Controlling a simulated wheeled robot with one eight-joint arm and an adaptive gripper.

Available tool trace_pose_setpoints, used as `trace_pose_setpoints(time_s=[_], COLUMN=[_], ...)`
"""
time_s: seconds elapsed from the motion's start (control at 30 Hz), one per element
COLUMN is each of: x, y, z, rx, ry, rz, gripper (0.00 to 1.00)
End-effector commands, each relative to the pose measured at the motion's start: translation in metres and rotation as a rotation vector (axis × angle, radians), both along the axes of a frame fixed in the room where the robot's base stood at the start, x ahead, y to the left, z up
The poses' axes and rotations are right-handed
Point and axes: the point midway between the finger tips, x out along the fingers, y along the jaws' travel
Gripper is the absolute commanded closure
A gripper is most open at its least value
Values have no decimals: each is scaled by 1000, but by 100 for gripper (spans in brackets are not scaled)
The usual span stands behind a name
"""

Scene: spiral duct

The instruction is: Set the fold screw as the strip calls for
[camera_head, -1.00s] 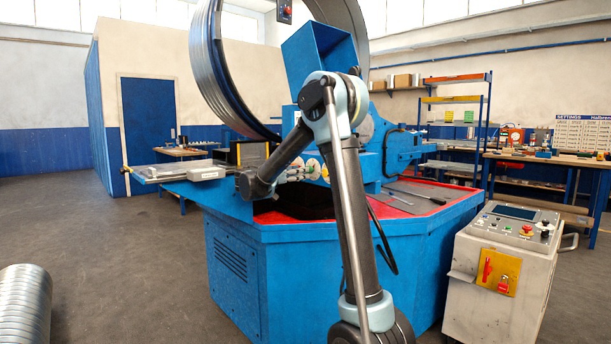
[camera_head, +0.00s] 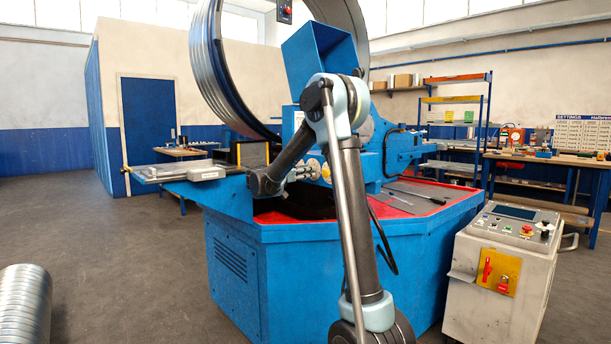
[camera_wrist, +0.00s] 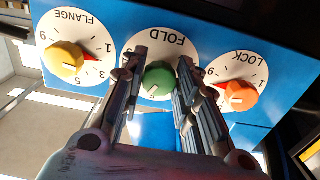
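In the wrist view, the green fold screw knob (camera_wrist: 160,80) sits on a white dial labelled FOLD, which appears upside down. My gripper (camera_wrist: 160,78) has one finger on each side of this knob. The fingers look open around it, with a narrow gap at the left; contact at the right is unclear. The fingers cover much of the dial's scale, and I cannot read the fold setting. In the head view, my gripper (camera_head: 304,171) reaches the front of the blue machine (camera_head: 330,262), small and partly hidden by my arm.
The yellow flange knob (camera_wrist: 66,58) is left of the fold dial and the orange lock knob (camera_wrist: 240,95) is right, close to my finger. A settings chart (camera_head: 582,134) hangs at the far right, mostly unreadable. A control cabinet (camera_head: 492,275) stands right of the machine.

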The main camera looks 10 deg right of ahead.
Motion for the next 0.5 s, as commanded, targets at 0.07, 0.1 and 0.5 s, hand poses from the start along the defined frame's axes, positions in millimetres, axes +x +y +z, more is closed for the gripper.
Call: trace_pose_setpoints(time_s=[0.07, 0.1, 0.5], x=[1, 1, 1], y=[1, 1, 1], z=[0, 0, 0], rx=[-1, -1, -86], ry=[1, 2, 118], rz=[2, 2, 3], gripper=[95, 95, 95])
